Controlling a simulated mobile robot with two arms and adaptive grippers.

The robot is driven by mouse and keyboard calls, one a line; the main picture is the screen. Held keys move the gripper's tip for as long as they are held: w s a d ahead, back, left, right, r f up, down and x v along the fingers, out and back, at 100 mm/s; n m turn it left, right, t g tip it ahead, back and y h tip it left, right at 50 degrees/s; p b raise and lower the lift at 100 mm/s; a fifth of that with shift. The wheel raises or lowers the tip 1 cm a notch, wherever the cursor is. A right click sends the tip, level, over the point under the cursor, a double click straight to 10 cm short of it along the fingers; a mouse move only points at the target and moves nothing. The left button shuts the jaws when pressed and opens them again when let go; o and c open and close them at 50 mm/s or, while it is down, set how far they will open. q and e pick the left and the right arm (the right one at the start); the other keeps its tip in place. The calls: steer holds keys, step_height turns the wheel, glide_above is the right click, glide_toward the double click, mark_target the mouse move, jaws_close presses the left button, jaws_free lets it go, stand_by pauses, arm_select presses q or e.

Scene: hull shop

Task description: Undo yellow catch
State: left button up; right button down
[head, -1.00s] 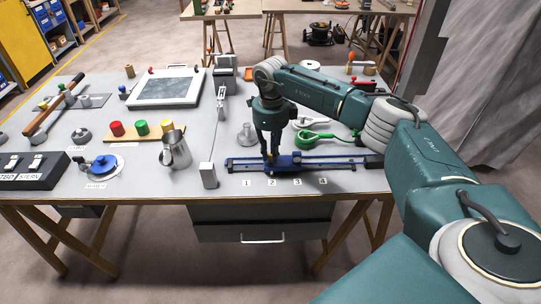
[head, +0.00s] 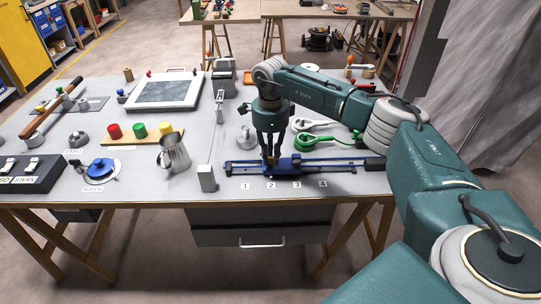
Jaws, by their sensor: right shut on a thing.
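My right gripper (head: 270,160) points straight down at the blue slide rail (head: 322,169) near the front edge of the bench. Its fingers are closed on a small yellow piece (head: 267,159) on the rail's blue carriage, above the label 2. I take this piece for the yellow catch; the fingers hide most of it, and I cannot tell whether it is done up or undone. My left gripper is out of view.
A grey block (head: 206,178) stands left of the rail, with a metal jug (head: 174,153) beyond. A green-handled tool (head: 312,140) lies behind the rail. A board with red, green and yellow knobs (head: 142,136) and a framed panel (head: 163,92) are farther left.

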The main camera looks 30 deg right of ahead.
mark_target(270, 158)
steer(key=shift+r, duration=0.1)
steer(key=c, duration=1.7)
jaws_free()
steer(key=shift+o, duration=0.2)
step_height(270, 158, up, 12)
